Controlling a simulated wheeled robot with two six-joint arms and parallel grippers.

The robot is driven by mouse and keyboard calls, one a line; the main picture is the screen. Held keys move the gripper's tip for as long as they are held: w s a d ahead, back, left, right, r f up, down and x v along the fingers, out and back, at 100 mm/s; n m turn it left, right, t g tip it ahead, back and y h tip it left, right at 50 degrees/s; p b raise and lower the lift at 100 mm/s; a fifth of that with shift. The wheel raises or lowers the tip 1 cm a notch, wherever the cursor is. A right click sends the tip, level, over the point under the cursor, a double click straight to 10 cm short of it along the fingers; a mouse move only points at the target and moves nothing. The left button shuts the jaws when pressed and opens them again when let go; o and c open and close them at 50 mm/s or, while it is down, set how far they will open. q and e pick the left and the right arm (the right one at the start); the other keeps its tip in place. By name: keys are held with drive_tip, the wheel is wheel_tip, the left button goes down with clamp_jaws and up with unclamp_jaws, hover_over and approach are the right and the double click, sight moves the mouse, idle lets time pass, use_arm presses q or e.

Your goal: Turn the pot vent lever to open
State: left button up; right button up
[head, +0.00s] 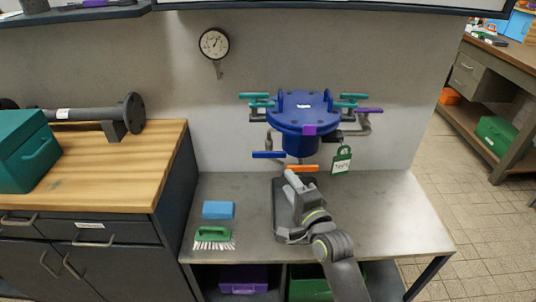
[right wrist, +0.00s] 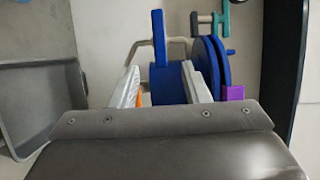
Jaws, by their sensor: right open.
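The blue pot (head: 302,112) is fixed against the back wall above the steel bench, with teal handles around its lid. Three levers show at it: a blue lever (head: 268,155) at lower left, an orange lever (head: 302,168) below and a purple lever (head: 369,110) at right. Which one is the vent lever I cannot tell. My right gripper (head: 290,176) is just below the orange lever. In the right wrist view its open fingers (right wrist: 160,88) frame the blue pot body (right wrist: 170,82), with a bit of orange (right wrist: 140,99) partly hidden by the left finger. My left gripper is not in view.
A green tag (head: 342,160) hangs right of the pot's underside. A dark tray (head: 281,216) lies under my right arm. A blue sponge (head: 218,210) and green brush (head: 213,235) lie at the bench's left. The bench's right side is clear. A gauge (head: 214,43) is on the wall.

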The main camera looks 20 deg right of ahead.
sight(270, 156)
drive_tip(key=w, duration=0.4)
drive_tip(key=w+a, duration=0.1)
drive_tip(key=w, duration=0.8)
drive_tip(key=shift+w+a, duration=0.3)
drive_tip(key=shift+w, duration=0.1)
drive_tip(key=shift+p, duration=0.3)
clamp_jaws()
